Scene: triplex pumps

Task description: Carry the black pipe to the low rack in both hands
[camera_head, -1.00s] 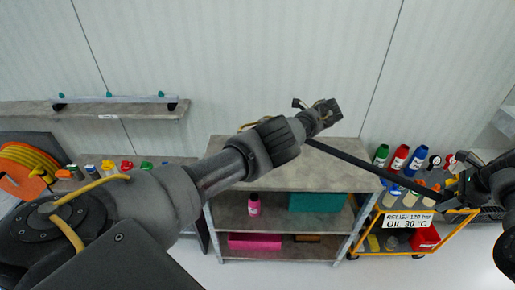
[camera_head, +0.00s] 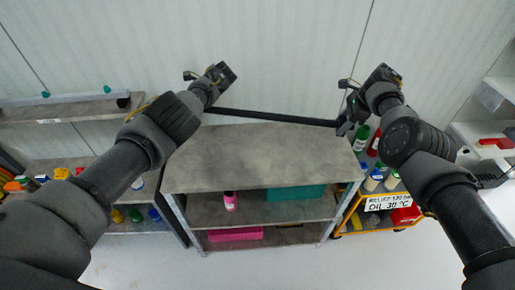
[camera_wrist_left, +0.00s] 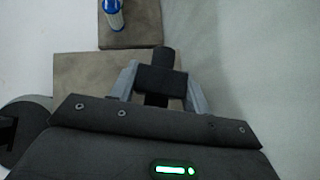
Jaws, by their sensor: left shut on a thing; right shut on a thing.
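The black pipe (camera_head: 275,117) spans between my two grippers in the head view, nearly level and dipping slightly to the right. It appears above the back of the low rack (camera_head: 250,158), whose grey top is bare. My left gripper (camera_head: 208,105) is shut on the pipe's left end. In the left wrist view the pipe end (camera_wrist_left: 162,62) shows between the fingers of my left gripper (camera_wrist_left: 160,88). My right gripper (camera_head: 344,124) is shut on the pipe's right end; its fingertips are small and partly hidden by the wrist.
The rack's lower shelves hold a pink bottle (camera_head: 230,200), a teal box (camera_head: 297,193) and a pink box (camera_head: 235,234). An orange trolley (camera_head: 343,222) with bottles stands close at right. A shelf with coloured items (camera_head: 62,173) is at left. The wall is behind.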

